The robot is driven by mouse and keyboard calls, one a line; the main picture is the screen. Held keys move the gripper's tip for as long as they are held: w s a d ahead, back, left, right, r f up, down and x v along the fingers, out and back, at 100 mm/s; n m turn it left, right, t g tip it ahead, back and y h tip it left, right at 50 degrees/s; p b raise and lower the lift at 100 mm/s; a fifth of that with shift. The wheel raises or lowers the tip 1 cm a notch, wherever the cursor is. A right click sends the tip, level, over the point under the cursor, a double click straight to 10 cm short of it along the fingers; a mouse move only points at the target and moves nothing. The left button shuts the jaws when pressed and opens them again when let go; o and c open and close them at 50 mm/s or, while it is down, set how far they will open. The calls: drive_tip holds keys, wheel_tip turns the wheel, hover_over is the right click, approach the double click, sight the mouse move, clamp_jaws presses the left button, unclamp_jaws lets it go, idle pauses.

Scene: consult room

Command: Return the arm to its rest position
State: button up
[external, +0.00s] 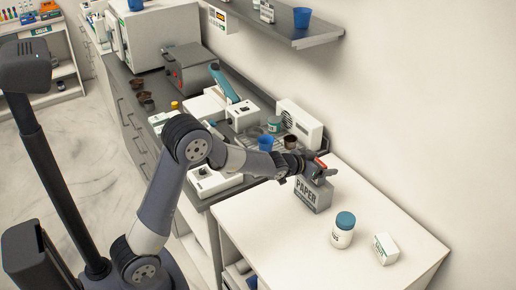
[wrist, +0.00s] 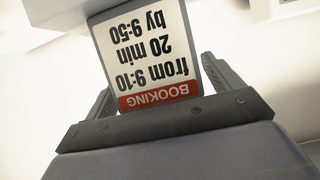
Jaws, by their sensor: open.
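In the wrist view my gripper (wrist: 158,85) is open, with one finger on each side of a white card (wrist: 145,50). The card has a red BOOKING band and reads upside down: "from 9:10, 20 min, by 9:50". The card's lower part lies behind my gripper's edge in that view. I cannot tell what the card rests on. My arm reaches out over the counter, bent at the elbow.
A white jar with a blue lid (external: 342,231) and a small white box (external: 386,249) stand on the cabinet top (external: 277,239). A blue cup (external: 266,142), a brown cup (external: 290,142) and lab devices crowd the counter near my forearm. A wall shelf (external: 285,33) is above.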

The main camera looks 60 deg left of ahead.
drive_tip(key=shift+f, duration=0.1)
drive_tip(key=shift+f, duration=0.6)
drive_tip(key=b+v, duration=0.2)
drive_tip(key=v, duration=1)
drive_tip(key=x, duration=0.4)
drive_tip(key=p+x, duration=0.1)
drive_tip(key=x, duration=0.7)
drive_tip(key=shift+w+f, duration=0.1)
drive_tip(key=shift+f, duration=0.25)
wheel_tip(320, 180, up, 11)
drive_tip(key=p, duration=0.5)
drive_tip(key=shift+r+p, duration=0.1)
drive_tip(key=shift+p, duration=0.25)
drive_tip(key=s+a+f+n+y+b, duration=0.1)
drive_tip(key=s+a+f+b, duration=0.2)
drive_tip(key=s+f+b, duration=0.35)
drive_tip(key=s+a+f+n+y+b, duration=0.1)
drive_tip(key=s+a+f+b, duration=0.2)
drive_tip(key=s+f+b, duration=0.35)
drive_tip(key=f+p, duration=0.1)
drive_tip(key=f, duration=0.1)
drive_tip(key=s+f+p, duration=0.1)
drive_tip(key=f, duration=0.2)
drive_tip(key=shift+a+f, duration=0.15)
drive_tip(key=shift+f, duration=0.15)
drive_tip(key=shift+s, duration=0.1)
